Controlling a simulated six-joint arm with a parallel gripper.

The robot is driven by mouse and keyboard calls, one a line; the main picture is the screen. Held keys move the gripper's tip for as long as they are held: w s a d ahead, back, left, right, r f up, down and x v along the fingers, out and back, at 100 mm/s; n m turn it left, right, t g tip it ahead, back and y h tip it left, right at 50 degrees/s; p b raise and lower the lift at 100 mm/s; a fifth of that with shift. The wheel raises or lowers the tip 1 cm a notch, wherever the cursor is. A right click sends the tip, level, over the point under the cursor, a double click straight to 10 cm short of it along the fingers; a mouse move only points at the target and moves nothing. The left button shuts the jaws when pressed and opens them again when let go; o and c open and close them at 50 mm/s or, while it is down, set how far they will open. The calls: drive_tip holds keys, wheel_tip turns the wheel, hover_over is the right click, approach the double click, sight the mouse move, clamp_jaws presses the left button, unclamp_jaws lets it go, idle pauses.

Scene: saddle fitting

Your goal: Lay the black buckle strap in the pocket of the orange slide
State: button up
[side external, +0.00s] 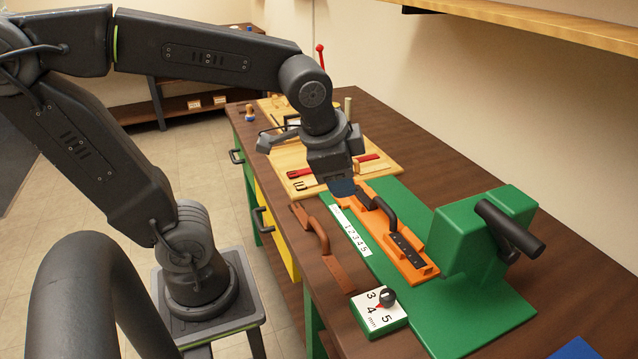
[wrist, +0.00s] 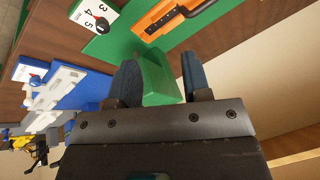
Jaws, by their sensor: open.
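The orange slide (side external: 425,270) lies on the green base (side external: 400,195) in the side view. A black strip with a row of small holes (side external: 406,250), which looks like the buckle strap, lies along the slide's near part. A curved black handle (side external: 382,214) rises from the slide behind it. The slide also shows at the top of the wrist view (wrist: 160,20), partly cut off. My gripper (side external: 343,188) is above the slide's far end, apart from the black strip. In the wrist view its two blue-grey fingers (wrist: 158,80) stand apart with nothing held.
A green press (side external: 480,235) with a black lever stands right of the slide. A dial block (side external: 378,312) and a brown strap-like piece (side external: 325,250) lie to the left.

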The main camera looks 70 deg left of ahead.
drive_tip(key=s+n, duration=0.1)
drive_tip(key=s+d+n, duration=0.1)
drive_tip(key=s+n, duration=0.1)
drive_tip(key=s+n+t+h, duration=0.1)
drive_tip(key=s+n, duration=0.1)
drive_tip(key=shift+s+d+r, duration=0.15)
drive_tip(key=shift+d, duration=0.25)
drive_tip(key=shift+o, duration=0.5)
idle(1.4)
